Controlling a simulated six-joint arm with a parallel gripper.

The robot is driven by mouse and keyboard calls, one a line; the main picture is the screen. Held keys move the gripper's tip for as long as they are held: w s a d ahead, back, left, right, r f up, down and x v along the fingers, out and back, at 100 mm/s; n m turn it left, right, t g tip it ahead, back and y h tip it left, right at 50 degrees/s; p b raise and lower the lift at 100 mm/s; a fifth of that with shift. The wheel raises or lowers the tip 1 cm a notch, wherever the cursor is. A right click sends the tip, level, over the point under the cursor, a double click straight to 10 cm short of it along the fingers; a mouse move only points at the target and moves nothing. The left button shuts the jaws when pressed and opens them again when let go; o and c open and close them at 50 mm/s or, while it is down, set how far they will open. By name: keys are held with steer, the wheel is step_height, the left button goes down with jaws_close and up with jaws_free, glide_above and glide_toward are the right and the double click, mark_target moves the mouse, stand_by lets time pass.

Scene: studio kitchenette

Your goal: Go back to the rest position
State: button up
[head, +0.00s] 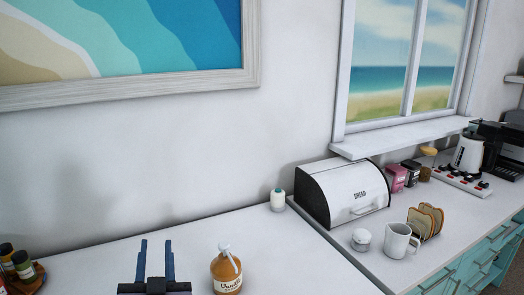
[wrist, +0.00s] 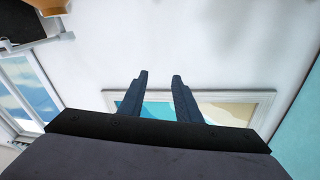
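My gripper (head: 155,262) shows at the bottom of the head view, pointing up, with its two dark blue fingers apart and nothing between them. In the wrist view my gripper (wrist: 160,92) is also open and empty, with the white wall and the framed beach picture (wrist: 220,108) behind the fingers. An amber vanilla bottle with a white pump top (head: 226,272) is to the right of my gripper in the head view, apart from it.
A bread box (head: 352,195), a small white jar (head: 361,239), a white mug (head: 397,240) and a toast rack (head: 428,220) stand on the right counter. A small white bottle (head: 278,199) is near the wall. Spice jars (head: 22,264) are at the left. Counter between is clear.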

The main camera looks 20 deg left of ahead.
steer(key=w+d+f+m+g+h+p, duration=0.1)
steer(key=w+d+f+g+h, duration=0.15)
steer(key=w+d, duration=0.95)
steer(key=d+f+g+h+p, duration=0.1)
steer(key=d+f+g+h, duration=0.1)
steer(key=d+f, duration=0.3)
steer(key=d+f+g+h, duration=0.1)
steer(key=d+f, duration=0.2)
steer(key=d, duration=0.5)
steer(key=s+d+f+m+g+h+p, duration=0.1)
steer(key=s+d+f+g+h, duration=0.15)
steer(key=d, duration=0.45)
steer(key=s+d+f+g+h, duration=0.1)
steer(key=s+d+f+g, duration=0.2)
steer(key=d, duration=0.4)
steer(key=s+d+f+m+g+h, duration=0.1)
steer(key=s+d+f+g, duration=0.1)
steer(key=s+d, duration=0.5)
steer(key=s+d+f+m+g+h+p, duration=0.1)
steer(key=s+d+f+g, duration=0.1)
steer(key=s+d, duration=0.5)
steer(key=shift+s+d, duration=0.15)
steer(key=shift+s, duration=0.6)
